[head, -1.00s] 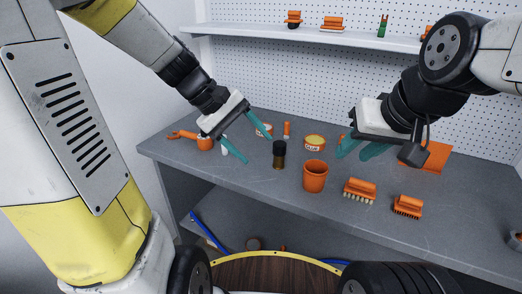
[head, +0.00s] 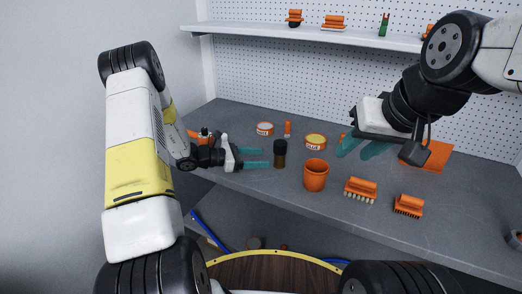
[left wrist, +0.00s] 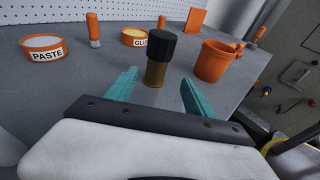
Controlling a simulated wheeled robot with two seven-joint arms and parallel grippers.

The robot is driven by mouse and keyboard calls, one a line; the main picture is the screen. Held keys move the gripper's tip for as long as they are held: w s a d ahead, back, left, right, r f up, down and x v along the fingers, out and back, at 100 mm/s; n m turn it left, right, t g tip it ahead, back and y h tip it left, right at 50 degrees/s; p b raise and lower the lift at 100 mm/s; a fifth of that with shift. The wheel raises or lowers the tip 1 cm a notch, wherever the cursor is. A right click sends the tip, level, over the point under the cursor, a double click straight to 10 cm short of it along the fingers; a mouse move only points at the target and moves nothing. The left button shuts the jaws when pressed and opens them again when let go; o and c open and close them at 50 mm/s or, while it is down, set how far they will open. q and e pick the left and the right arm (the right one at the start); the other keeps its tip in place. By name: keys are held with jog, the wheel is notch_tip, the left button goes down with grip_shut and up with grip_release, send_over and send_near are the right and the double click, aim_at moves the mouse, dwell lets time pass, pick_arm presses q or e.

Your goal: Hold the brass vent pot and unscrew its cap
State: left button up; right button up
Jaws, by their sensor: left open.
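The brass vent pot (head: 280,160) stands upright on the grey bench, with its black cap (head: 280,146) on top. In the left wrist view the brass body (left wrist: 155,73) and black cap (left wrist: 162,45) show beyond my fingertips. My left gripper (head: 268,158) is low over the bench, just left of the pot, its teal fingers open and pointing at it. In the left wrist view the fingers (left wrist: 157,82) are on either side of the pot's line, with nothing held. My right gripper (head: 360,148) is right of the pot, over the bench; its fingers partly overlap.
An orange cup (head: 316,176) stands right of the pot. A glue tin (head: 315,141), a paste tin (head: 265,128) and an orange-handled brush (head: 287,128) are behind. Two orange brushes (head: 360,189) (head: 408,206) lie front right. A shelf (head: 300,32) runs above.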

aim_at(277, 158)
pick_arm(q)
jog(key=shift+w+a+f+n, duration=0.1)
jog(key=shift+w+f+n, duration=0.1)
jog(key=shift+f+n, duration=0.15)
jog(key=shift+w+f, duration=0.1)
jog(key=shift+f, duration=0.05)
jog(key=x, duration=0.7)
jog(key=shift+w+d, duration=0.15)
jog(key=shift+d, duration=0.2)
grip_shut()
jog(key=shift+w+m+g+h, duration=0.2)
jog(key=shift+m+g+h, duration=0.2)
jog(key=shift+m+g, duration=1.25)
jog(key=shift+g, duration=0.15)
jog(key=shift+s+g, duration=0.1)
jog(key=shift+g, duration=0.2)
